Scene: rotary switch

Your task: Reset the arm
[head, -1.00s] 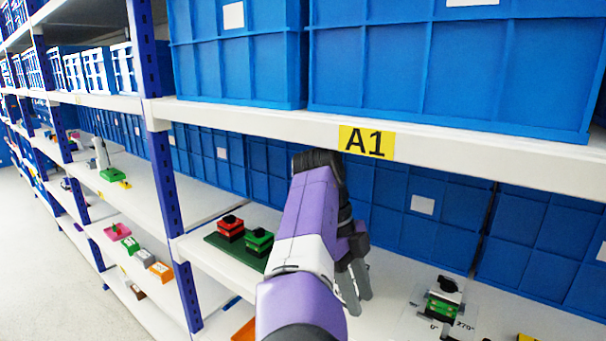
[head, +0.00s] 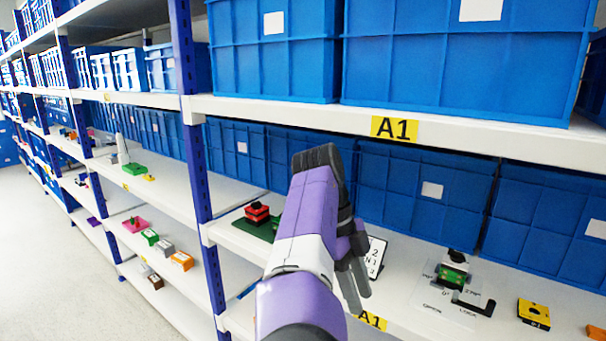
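My arm, purple and white, rises from the bottom centre of the head view, bent at the top. My gripper (head: 354,287) hangs from it with its grey fingers pointing down, in front of the shelf. The fingers overlap in this view, so their gap is unclear. No held object shows. The rotary switch (head: 454,270), green with a black knob on top, stands on the white shelf to the right, apart from my gripper. A plate with angle marks lies around it, and a black handle-like piece (head: 473,304) is beside it.
The white shelf has a red block (head: 257,213) on a green base left of my arm, a numbered white card (head: 376,257) behind my gripper and a yellow block (head: 534,313) at right. Blue bins (head: 425,195) line the back. A shelf edge labelled A1 (head: 394,128) runs above.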

